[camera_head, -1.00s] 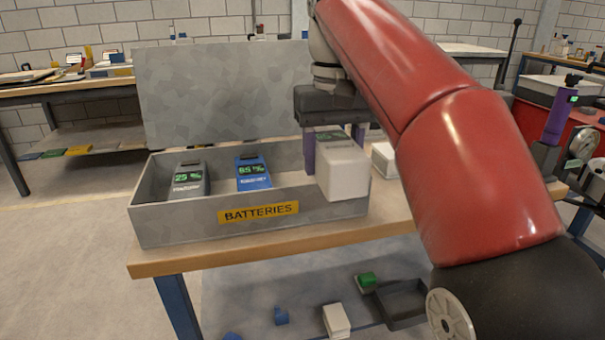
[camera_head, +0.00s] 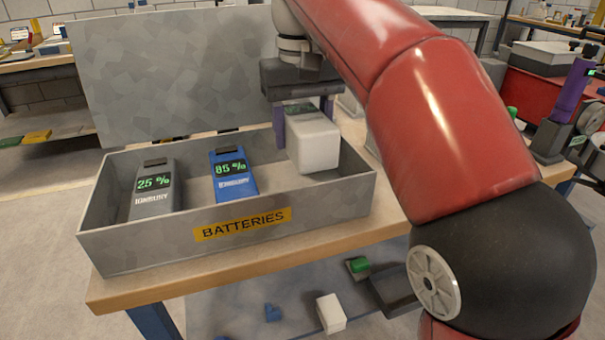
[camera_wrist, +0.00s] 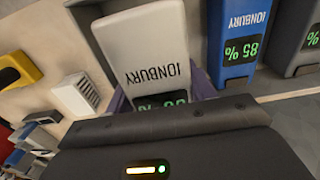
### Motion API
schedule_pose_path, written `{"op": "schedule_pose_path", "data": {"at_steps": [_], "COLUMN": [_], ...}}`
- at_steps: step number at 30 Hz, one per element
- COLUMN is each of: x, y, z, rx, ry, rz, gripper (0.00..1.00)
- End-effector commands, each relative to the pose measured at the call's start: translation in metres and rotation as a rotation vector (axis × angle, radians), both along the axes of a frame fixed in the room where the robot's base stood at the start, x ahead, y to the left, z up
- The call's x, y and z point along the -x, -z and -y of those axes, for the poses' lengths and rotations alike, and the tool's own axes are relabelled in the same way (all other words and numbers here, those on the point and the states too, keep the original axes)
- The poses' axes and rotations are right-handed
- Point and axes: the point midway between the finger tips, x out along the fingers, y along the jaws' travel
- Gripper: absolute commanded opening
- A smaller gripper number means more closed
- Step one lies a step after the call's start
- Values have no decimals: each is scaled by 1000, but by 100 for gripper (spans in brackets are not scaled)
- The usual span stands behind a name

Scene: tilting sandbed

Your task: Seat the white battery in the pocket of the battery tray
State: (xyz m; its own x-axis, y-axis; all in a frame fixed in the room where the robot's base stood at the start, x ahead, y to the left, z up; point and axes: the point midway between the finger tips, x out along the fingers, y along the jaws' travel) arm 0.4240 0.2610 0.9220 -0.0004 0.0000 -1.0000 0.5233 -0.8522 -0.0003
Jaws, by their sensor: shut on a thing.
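The white battery (camera_head: 315,143) is held in my gripper (camera_head: 306,128), whose purple fingers are shut on it. It hangs in the right end of the grey battery tray (camera_head: 150,250), or just over it; I cannot tell whether it touches the tray floor. In the wrist view the white battery (camera_wrist: 145,50) shows its IONBURY label and part of a green display. To its left in the tray lie a blue battery (camera_head: 232,176) reading 85 % and a grey battery (camera_head: 153,192) reading 25 %. The pocket under the white battery is hidden.
The tray has a yellow BATTERIES label (camera_head: 243,223) and a raised lid (camera_head: 175,75) behind. It stands on a wooden-topped table (camera_head: 290,258). A white block (camera_head: 330,313) and a green piece (camera_head: 358,266) lie below. A purple device (camera_head: 570,95) stands at right.

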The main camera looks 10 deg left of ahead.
Motion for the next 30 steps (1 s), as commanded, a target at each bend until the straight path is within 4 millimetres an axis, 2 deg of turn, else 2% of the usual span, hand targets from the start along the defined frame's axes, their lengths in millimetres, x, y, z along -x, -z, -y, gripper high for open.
{"op": "schedule_pose_path", "data": {"at_steps": [3, 11, 16, 22, 30], "x": [1, 0, 1, 0, 0], "y": [20, 41, 64, 73, 75], "z": [1, 1, 0, 0, 0], "rx": [-1, -2, -1, -2, -2], "ry": [-1, 0, -1, 0, 0], "rz": [1, 3, 2, 3, 3], "gripper": [0, 0, 0, 0, 0]}}
